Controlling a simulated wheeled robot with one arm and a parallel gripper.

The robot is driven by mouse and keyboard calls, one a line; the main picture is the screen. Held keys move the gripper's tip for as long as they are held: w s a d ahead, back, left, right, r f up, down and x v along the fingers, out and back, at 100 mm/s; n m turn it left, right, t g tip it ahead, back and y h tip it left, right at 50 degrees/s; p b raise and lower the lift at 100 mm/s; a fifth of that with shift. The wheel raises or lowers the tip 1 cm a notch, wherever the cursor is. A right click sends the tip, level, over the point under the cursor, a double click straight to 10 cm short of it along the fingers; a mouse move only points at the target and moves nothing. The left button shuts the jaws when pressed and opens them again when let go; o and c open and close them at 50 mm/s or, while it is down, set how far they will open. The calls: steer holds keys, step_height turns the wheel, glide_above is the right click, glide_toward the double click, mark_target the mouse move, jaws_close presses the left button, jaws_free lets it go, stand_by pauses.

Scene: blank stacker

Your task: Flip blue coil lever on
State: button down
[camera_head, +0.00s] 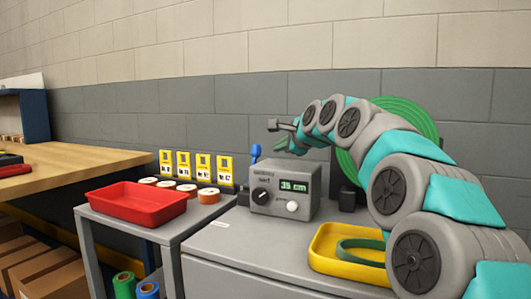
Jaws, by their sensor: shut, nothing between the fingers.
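A lever with a blue knob (256,151) stands upright behind the left end of a grey control box (287,190). The box has a black dial, a white knob and a green display reading 35 cm. My gripper (279,146) is shut and empty. In the picture it appears just right of the blue knob, above the box. Its fingertips are small here, and I cannot tell whether they touch the lever. The lever's base is partly hidden behind the box. A large green coil (410,114) stands behind my arm, which partly hides it.
A yellow tray (320,262) with a green ring (350,246) lies right of the box. At left are a red tray (137,201), several tape rolls (208,196) and several yellow cards (183,165). The grey top in front of the box is mostly clear.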

steer(key=shift+w+a+f, duration=0.1)
stand_by(0.3)
steer(key=x, duration=0.9)
steer(key=shift+w+f+p, duration=0.2)
steer(key=shift+w+p, duration=0.1)
